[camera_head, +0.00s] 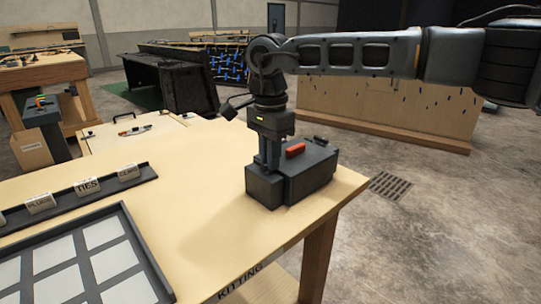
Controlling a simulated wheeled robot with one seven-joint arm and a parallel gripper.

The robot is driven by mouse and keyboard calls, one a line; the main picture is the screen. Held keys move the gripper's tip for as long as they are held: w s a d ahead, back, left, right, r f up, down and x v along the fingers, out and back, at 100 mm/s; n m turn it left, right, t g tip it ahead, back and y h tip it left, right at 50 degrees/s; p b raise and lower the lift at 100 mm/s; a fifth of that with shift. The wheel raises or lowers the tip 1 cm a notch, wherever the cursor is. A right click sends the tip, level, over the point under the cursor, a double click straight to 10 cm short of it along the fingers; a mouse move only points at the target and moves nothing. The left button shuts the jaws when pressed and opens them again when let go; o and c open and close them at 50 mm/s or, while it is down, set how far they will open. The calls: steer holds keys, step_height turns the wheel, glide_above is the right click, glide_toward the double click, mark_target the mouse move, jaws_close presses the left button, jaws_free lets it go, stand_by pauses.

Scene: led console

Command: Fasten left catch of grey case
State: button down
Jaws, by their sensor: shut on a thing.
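The grey case (312,178) sits shut on the right end of the wooden kitting table. A red part (295,150) and a small black part (320,141) show on its top. My gripper (268,165) points down at the case's left side, touching or very close to it, with its fingers closed together on something there. The thing between the fingers is hidden, and I cannot make out the left catch or whether it is fastened.
A grey compartment tray (148,263) lies at the table's front left. Behind it is a dark rail (80,197) with labels such as TIES. The tabletop (215,215) between tray and case is clear. The table's right edge is close to the case.

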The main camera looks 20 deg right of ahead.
stand_by(0.4)
steer(key=c, duration=1.1)
jaws_free()
steer(key=shift+c, duration=0.2)
steer(key=shift+r, duration=3.9)
